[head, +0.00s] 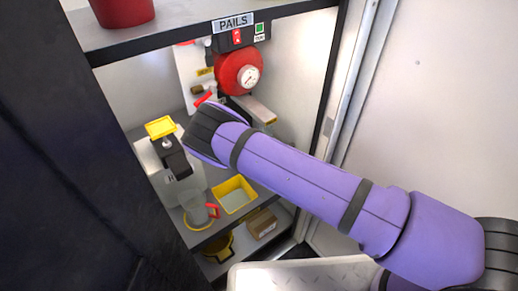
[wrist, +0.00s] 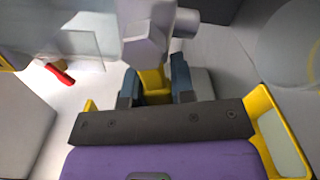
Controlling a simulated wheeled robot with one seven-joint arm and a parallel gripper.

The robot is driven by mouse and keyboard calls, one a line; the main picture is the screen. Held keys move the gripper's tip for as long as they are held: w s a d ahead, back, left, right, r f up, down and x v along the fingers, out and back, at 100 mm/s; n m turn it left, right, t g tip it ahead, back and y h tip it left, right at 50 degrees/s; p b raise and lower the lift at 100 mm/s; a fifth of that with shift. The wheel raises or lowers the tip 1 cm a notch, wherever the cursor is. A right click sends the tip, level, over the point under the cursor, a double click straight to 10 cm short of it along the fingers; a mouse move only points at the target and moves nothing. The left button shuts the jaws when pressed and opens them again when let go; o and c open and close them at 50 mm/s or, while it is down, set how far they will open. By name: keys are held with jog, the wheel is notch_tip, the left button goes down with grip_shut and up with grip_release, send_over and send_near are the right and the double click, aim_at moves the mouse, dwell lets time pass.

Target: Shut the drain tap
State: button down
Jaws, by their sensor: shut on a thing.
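In the wrist view a grey, blocky fitting (wrist: 150,35) with a round stub stands just beyond my fingers; it looks like the drain tap's body. A yellow piece (wrist: 152,79), apparently its handle, sits between the two blue-grey fingers of my gripper (wrist: 154,90), which is shut on it. In the head view my dark wrist (head: 208,132) hides the fingers and the tap. I cannot tell from these views how far the handle is turned.
A yellow tray (head: 251,186) lies below my wrist. A clear jug (head: 193,208) with a red handle stands to its left, near a white container with a yellow top (head: 160,127). A red round unit with a gauge (head: 248,77) is behind. A dark panel (head: 75,180) borders the left.

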jog(key=shift+r+m, duration=0.3)
jog(key=shift+m, duration=0.5)
jog(key=c, duration=1)
grip_release()
jog(key=shift+r, duration=0.1)
jog(key=shift+o, duration=0.2)
jog(key=shift+s, duration=0.15)
jog(key=v, duration=1)
jog(key=shift+s+d, duration=0.25)
